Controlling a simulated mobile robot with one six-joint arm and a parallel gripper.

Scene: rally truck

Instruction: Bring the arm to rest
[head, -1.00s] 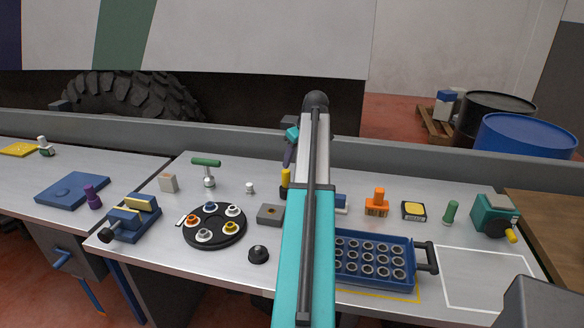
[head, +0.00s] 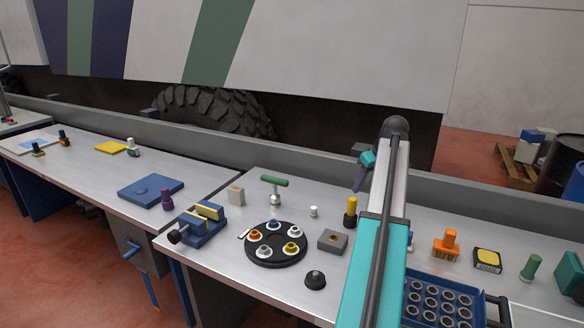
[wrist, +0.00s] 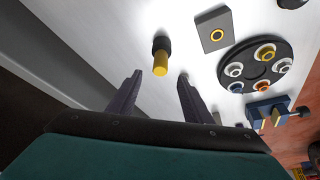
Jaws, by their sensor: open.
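My arm reaches out over the bench in the head view, with my gripper (head: 362,178) at its far end, above the back part of the bench. The wrist view shows the two dark fingers of my gripper (wrist: 158,82) spread apart with nothing between them. A black and yellow cylinder (wrist: 161,58) stands on the bench beyond the fingertips. This cylinder (head: 350,212) also shows just left of my arm in the head view. My arm hides part of the bench behind it.
Around the arm on the bench (head: 215,262) are a round black tray (head: 262,262) with several ringed parts, a grey block (head: 333,241), a blue vise (head: 200,226) and a blue crate (head: 468,297). A grey rail (head: 300,165) runs along the back, before the truck.

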